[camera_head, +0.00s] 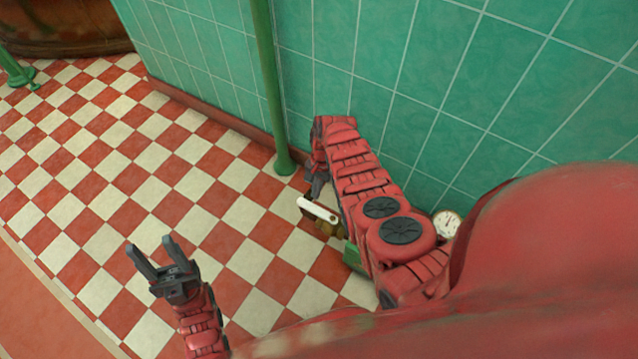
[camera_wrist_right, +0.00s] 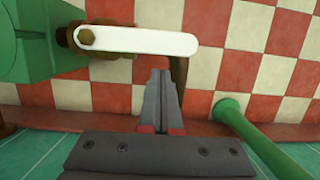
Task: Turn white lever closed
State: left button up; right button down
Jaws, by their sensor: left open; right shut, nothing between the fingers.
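The white lever (camera_head: 318,210) is a flat bar beside my right forearm in the head view. In the right wrist view the white lever (camera_wrist_right: 150,41) lies roughly level across the top, its left end bolted to a brass fitting (camera_wrist_right: 70,38) on a green body (camera_wrist_right: 25,45). My right gripper (camera_wrist_right: 160,72) is shut and empty, its tips just below the lever's middle in that picture; I cannot tell whether they touch it. My left gripper (camera_head: 150,246) is open and empty over the floor, away from the lever.
A green tiled wall (camera_head: 400,60) stands close behind my right arm. A vertical green pipe (camera_head: 266,90) meets the floor near the lever. A round white gauge (camera_head: 447,224) sits right of my right arm.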

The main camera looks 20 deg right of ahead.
jog(key=shift+s+a, duration=0.35)
jog(key=shift+a, duration=0.05)
dwell(0.4)
jog(key=shift+a+n, duration=0.3)
jog(key=shift+n, duration=0.1)
